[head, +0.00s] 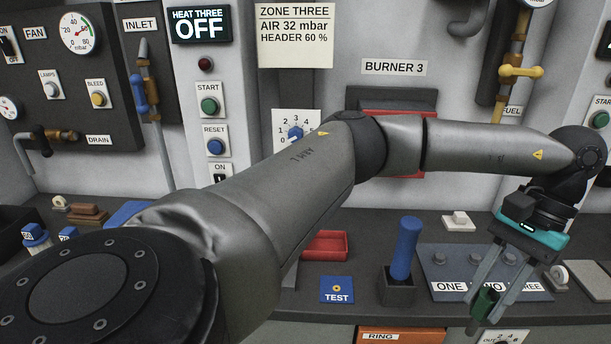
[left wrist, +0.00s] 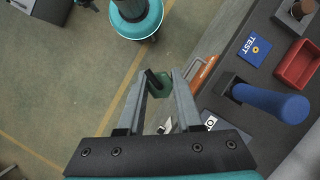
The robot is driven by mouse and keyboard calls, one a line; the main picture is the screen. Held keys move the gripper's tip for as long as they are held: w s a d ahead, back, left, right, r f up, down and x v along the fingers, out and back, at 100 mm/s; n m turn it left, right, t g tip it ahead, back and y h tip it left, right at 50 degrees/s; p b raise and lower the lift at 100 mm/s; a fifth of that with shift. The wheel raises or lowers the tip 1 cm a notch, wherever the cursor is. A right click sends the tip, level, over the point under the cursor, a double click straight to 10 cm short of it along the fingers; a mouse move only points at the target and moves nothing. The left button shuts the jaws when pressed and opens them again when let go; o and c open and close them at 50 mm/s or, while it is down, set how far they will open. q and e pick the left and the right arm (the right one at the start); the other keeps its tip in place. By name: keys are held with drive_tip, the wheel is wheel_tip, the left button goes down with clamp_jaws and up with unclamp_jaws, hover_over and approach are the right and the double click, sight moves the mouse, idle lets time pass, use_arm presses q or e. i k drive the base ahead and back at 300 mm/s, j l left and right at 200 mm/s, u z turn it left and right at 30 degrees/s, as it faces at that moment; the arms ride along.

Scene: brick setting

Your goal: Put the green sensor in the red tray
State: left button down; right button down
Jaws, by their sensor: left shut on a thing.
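My left gripper (head: 491,299) is shut on the green sensor (head: 485,306), a small dark green piece held between its fingertips. In the left wrist view the green sensor (left wrist: 163,91) also shows between the fingers of my left gripper (left wrist: 162,78), over the floor just off the counter's edge. The red tray (head: 325,245) lies on the counter, well to the left of the gripper, and my left arm passes above it and covers its left part. It also shows at the right of the left wrist view (left wrist: 297,66), with a brown thing beside it. My right gripper is not in view.
A blue-handled tool (head: 406,249) stands upright in a dark holder between the tray and the gripper. A blue TEST card (head: 337,290) lies in front of the tray. A grey ONE-to-THREE plate (head: 440,262) is behind the gripper. A teal stool (left wrist: 137,18) stands on the floor.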

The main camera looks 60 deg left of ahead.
sight(323, 249)
drive_tip(key=i+u, duration=0.1)
drive_tip(key=u, duration=0.35)
drive_tip(key=i+u, duration=0.1)
drive_tip(key=u, duration=0.3)
drive_tip(key=i+l+u, duration=0.1)
drive_tip(key=u, duration=0.35)
drive_tip(key=i+l, duration=0.15)
drive_tip(key=i, duration=0.5)
drive_tip(key=u, duration=0.05)
